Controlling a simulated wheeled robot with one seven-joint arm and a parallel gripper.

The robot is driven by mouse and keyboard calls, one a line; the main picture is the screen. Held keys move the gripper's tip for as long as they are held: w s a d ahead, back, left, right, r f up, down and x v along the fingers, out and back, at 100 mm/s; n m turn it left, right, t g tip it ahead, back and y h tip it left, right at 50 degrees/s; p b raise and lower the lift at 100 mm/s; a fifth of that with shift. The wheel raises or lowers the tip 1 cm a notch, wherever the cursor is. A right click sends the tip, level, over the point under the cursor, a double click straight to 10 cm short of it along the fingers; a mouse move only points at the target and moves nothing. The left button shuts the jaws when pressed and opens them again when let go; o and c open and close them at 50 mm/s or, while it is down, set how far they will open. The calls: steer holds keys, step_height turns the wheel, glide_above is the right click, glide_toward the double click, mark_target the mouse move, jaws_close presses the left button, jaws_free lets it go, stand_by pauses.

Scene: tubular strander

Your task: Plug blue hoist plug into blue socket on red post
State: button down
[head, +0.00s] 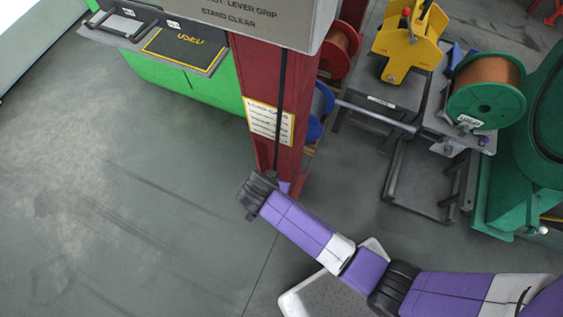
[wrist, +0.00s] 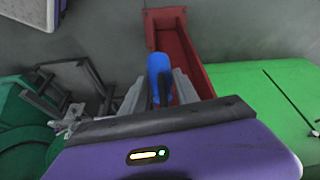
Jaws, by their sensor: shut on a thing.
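The blue hoist plug (wrist: 160,70) stands between the fingers of my gripper (wrist: 158,92) in the wrist view, and the gripper is shut on it. A dark strip shows on the plug's lower part. The red post (wrist: 196,62) is just beyond and to the right of the plug in that view. I cannot tell whether plug and post touch. In the head view the red post (head: 262,80) rises behind my forearm, whose end hides the gripper and plug. I cannot make out the blue socket in either view.
A black cable (head: 281,105) runs down the post's front, past a white label (head: 269,121). A green cabinet (head: 180,85) stands left of the post. Right are a blue reel (head: 320,110), a copper-wound green reel (head: 487,92) and a dark stand. The floor at left is clear.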

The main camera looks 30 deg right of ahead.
steer(key=s+a+b, duration=0.1)
steer(key=s+a, duration=0.6)
steer(key=a, duration=0.2)
steer(key=shift+a, duration=0.35)
